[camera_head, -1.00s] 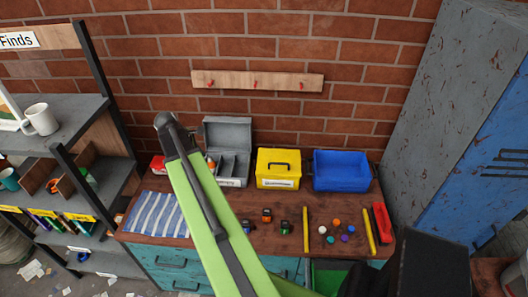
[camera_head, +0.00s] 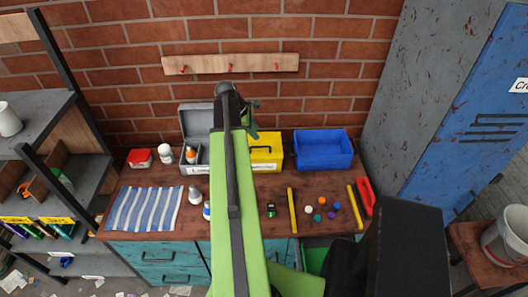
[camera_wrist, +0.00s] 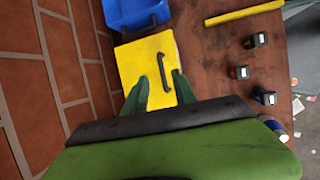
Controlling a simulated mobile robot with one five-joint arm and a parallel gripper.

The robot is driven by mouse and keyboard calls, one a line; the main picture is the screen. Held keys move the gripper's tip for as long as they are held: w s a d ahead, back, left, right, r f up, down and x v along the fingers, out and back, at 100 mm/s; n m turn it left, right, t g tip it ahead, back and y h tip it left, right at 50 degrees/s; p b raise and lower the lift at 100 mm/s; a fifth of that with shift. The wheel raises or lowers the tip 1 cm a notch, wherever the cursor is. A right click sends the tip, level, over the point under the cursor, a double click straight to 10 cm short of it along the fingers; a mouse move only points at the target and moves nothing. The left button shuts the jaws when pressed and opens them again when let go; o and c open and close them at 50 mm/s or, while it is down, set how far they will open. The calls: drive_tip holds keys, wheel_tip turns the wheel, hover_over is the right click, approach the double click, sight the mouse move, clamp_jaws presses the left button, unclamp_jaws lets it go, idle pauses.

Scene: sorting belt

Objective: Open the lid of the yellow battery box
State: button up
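The yellow battery box (camera_head: 266,140) stands at the back of the workbench, its left part hidden by my arm in the head view. Its lid looks closed, with a dark handle on top. In the wrist view the yellow box (camera_wrist: 147,58) shows with its black handle (camera_wrist: 163,71). My gripper (camera_wrist: 160,88) is open, its two green fingers apart with nothing between them. The fingertips overlap the near part of the lid, close to the handle's near end. I cannot tell whether they touch it. In the head view my gripper (camera_head: 249,117) is mostly hidden behind my arm.
A blue bin (camera_head: 323,163) stands right beside the box. A grey toolbox (camera_head: 196,122) with raised lid is to its left. A striped cloth (camera_head: 145,211), yellow bars (camera_head: 292,212) and several small balls lie on the bench (camera_head: 262,190). The brick wall is close behind.

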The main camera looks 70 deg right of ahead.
sight(264, 147)
drive_tip(key=b+x, duration=0.6)
drive_tip(key=x, duration=0.3)
drive_tip(key=shift+f+b, duration=0.1)
drive_tip(key=shift+b, duration=0.3)
drive_tip(key=shift+s+d+f+b, duration=0.2)
drive_tip(key=shift+s+f+b, duration=0.05)
drive_tip(key=shift+f+b, duration=0.15)
clamp_jaws()
idle(0.3)
